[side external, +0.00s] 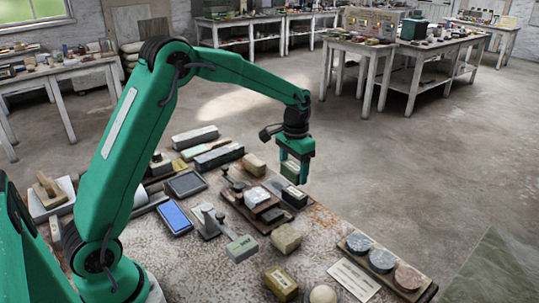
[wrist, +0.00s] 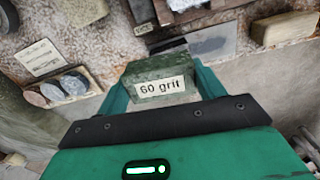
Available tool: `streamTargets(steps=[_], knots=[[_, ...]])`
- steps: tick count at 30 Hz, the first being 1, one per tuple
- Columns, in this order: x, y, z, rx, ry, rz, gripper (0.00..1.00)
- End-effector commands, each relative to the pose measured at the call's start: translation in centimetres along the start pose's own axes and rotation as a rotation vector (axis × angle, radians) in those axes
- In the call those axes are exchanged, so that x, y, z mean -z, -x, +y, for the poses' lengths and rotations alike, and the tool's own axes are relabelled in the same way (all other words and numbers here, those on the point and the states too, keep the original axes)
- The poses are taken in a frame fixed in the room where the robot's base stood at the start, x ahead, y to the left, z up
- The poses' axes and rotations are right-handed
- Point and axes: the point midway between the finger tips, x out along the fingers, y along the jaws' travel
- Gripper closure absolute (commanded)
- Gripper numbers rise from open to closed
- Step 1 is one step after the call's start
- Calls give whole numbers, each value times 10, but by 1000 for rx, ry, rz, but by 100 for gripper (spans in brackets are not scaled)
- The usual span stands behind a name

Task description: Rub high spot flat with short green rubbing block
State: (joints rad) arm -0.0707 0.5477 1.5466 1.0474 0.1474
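My gripper (side external: 294,178) is raised above the right part of the table, clear of the tabletop. It is shut on a short green block (wrist: 160,72), which sits between the green fingers in the wrist view. The block's near face carries a white label reading "60 grit". A cream plaster sphere (side external: 322,294) sits at the front edge of the side view, partly cut off by the frame. The gripper is well behind and above it, not touching. No high spot can be made out on the sphere's visible part.
A rack (side external: 345,249) of three round discs stands at the right table edge, beside a white card (side external: 353,280). A labelled olive block (side external: 280,283) lies left of the sphere. A tan block (side external: 286,238), blue pad (side external: 174,218) and several other blocks crowd the table.

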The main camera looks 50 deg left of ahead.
Motion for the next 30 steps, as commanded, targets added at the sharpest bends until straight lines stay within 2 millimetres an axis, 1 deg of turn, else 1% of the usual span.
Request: streamTargets(steps=[1, 3, 4, 5, 6, 8, 17, 20, 23, 26, 30], knots=[[0, 0, 0, 0, 0, 1, 40], [0, 0, 0, 0, 0, 1, 50], [0, 0, 0, 0, 0, 1, 34], [0, 0, 0, 0, 0, 1, 40], [0, 0, 0, 0, 0, 1, 48], [0, 0, 0, 0, 0, 1, 57], [0, 0, 0, 0, 0, 1, 57], [-3, 1, -2, 0, 1, 1, 57], [-10, 3, -7, 0, 1, 2, 57], [-21, 6, -14, 0, 3, 2, 57], [-44, 10, -25, 0, 4, 1, 57]])
